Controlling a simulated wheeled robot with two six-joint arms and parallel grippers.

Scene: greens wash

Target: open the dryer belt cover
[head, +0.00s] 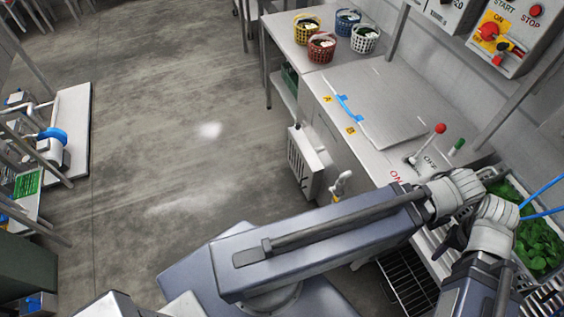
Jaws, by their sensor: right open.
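The dryer belt cover appears to be the flat grey steel panel (385,100) on the bench top. It lies flat and looks closed, with a blue handle (350,108) along its left edge. Yellow tags A (327,99) and B (351,131) are beside that edge. My right gripper (455,239) is at the lower right, partly hidden by my own arm. It is open, apart from the cover and nearer to me than the panel. My left gripper is not in view.
A red-knobbed lever (440,128) and a green knob (459,145) stand near the cover's near end. Several baskets (321,47) stand at the far end. Greens (540,243) fill a container at right. A control box (508,35) is on the wall.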

